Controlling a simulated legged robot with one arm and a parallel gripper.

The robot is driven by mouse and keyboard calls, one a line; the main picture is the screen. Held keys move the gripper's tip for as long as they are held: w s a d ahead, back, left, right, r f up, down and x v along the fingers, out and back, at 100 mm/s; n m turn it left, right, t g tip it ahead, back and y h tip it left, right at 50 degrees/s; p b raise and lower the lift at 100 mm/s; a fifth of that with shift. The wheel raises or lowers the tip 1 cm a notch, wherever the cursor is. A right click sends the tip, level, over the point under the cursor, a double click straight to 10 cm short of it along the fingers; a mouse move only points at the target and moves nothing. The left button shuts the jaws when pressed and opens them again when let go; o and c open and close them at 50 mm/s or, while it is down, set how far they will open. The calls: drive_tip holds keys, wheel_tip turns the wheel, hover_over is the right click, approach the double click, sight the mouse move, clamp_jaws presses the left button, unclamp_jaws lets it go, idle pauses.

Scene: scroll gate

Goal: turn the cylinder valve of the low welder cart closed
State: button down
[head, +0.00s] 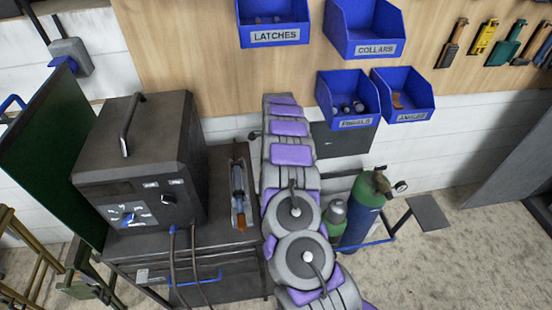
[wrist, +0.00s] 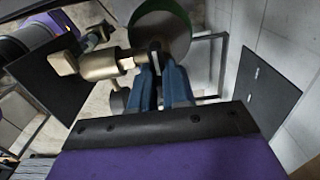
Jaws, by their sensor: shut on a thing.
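The welder cart (head: 235,262) stands at the left in the head view, with a dark welder box (head: 140,165) on it. A green and blue gas cylinder (head: 362,215) stands to the right, with a brass valve (head: 381,181) and a round gauge on top. A smaller cylinder (head: 333,220) is beside it, partly hidden by my arm. In the wrist view a brass valve (wrist: 95,64) lies across the upper left, by a round green-edged cylinder (wrist: 160,35). My gripper (wrist: 158,65) is shut on the right end of this valve. My gripper cannot be made out in the head view.
Blue bins (head: 365,30) hang on the wooden wall panel above, with hand tools at the right. A green screen (head: 45,150) stands at the left edge. A dark plate (head: 428,212) lies right of the cylinder. Bare floor (head: 445,265) shows at lower right.

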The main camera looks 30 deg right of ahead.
drive_tip(key=shift+w+r, duration=0.25)
drive_tip(key=c, duration=1.1)
unclamp_jaws()
drive_tip(key=shift+s+f, duration=0.1)
drive_tip(key=shift+f, duration=0.05)
wheel_tip(320, 180, up, 17)
drive_tip(key=shift+r, duration=0.15)
